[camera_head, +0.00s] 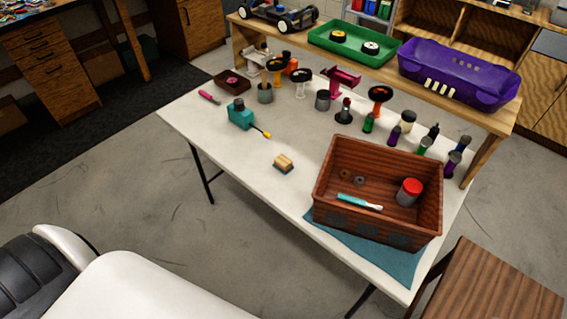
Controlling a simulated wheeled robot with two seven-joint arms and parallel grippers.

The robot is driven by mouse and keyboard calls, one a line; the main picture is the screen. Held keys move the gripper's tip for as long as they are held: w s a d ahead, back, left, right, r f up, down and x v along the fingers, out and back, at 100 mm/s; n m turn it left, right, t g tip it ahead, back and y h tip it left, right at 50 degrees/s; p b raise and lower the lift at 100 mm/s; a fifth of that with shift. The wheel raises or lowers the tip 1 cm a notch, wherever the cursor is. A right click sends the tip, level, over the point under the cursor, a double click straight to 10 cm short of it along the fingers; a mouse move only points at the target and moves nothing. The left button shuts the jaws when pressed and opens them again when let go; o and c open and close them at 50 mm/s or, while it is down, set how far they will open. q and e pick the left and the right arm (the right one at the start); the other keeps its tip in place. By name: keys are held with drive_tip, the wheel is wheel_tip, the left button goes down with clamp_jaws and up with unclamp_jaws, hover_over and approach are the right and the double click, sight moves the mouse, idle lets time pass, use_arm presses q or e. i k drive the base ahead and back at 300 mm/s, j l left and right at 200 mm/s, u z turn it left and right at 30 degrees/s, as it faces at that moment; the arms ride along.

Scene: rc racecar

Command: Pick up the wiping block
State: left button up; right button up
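The wiping block (283,163), a small tan block with a dark underside, lies on the white table (235,155) near its front edge, left of the brown crate. Nothing touches it and its top is clear. Neither of my grippers is in view. White and black parts, seemingly of my own body, fill the lower left corner, well short of the table.
A brown crate (326,190) on a teal cloth (400,270) holds a red-lidded jar (409,191) and a teal-handled tool (358,202). A teal device (240,115) sits behind and left of the block. Bottles and stands line the back. The table around the block is bare.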

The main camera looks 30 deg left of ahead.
sight(281, 162)
drive_tip(key=z, duration=0.95)
drive_tip(key=u, duration=1.8)
